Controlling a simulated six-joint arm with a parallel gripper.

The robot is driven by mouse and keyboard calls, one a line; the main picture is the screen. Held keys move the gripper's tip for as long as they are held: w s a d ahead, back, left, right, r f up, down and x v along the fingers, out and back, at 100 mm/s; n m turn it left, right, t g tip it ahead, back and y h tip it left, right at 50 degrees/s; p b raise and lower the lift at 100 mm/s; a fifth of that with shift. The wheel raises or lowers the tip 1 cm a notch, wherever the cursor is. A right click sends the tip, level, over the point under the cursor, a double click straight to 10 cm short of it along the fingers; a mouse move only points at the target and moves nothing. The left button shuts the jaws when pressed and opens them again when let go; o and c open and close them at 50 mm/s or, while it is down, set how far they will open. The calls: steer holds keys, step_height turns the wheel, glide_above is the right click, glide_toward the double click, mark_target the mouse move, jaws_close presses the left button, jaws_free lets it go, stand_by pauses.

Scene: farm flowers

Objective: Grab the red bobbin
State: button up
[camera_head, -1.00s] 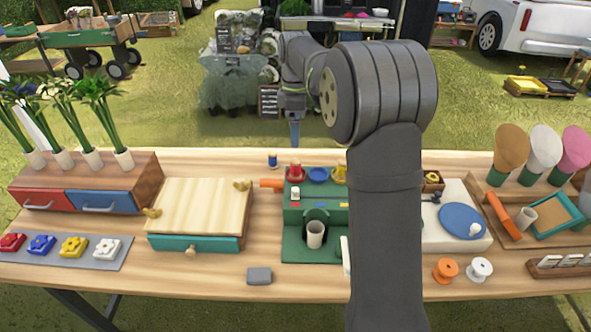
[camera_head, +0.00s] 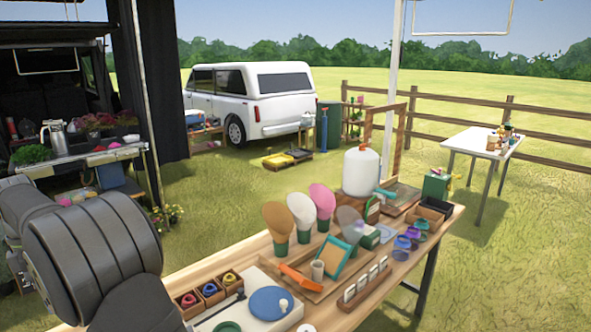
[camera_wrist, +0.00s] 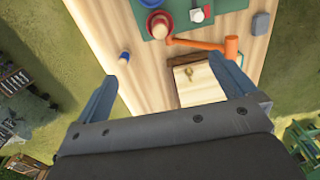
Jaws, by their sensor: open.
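In the wrist view a red round piece (camera_wrist: 160,25), which looks like a bobbin with a tan centre, sits on the green station (camera_wrist: 182,32) near the top. A blue round piece (camera_wrist: 151,2) is beside it, cut by the frame edge. My gripper (camera_wrist: 162,68) is open and empty above the table, its two blue-grey fingers wide apart. The red piece is beyond the fingertips. In the head view, a red coil (camera_head: 186,300) lies in a small wooden box at lower left; whether it is a bobbin I cannot tell. My gripper is outside the head view.
An orange tool (camera_wrist: 208,45) lies between the green station and a wooden board (camera_wrist: 203,84). A small blue spool (camera_wrist: 124,57) stands near the table edge. In the head view, paddle shapes (camera_head: 301,213), a tray (camera_head: 316,287) and a white tank (camera_head: 361,170) crowd the table.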

steer(key=shift+c, duration=0.2)
steer(key=c, duration=1.1)
steer(key=f+m, duration=0.3)
steer(key=f, duration=0.1)
steer(key=f+m+y, duration=0.1)
steer(key=f+m, duration=0.2)
steer(key=f, duration=0.1)
steer(key=f+m, duration=0.3)
steer(key=f, duration=0.1)
steer(key=shift+s+d+f+y, duration=0.15)
steer(key=shift+d+f+y, duration=0.1)
steer(key=shift+d+y, duration=0.15)
steer(key=shift+w+a+f, duration=0.1)
steer(key=shift+a+f, duration=0.1)
steer(key=shift+f, duration=1.2)
steer(key=shift+w+a+f, duration=0.1)
steer(key=shift+a+f, duration=0.1)
steer(key=shift+f, duration=1.15)
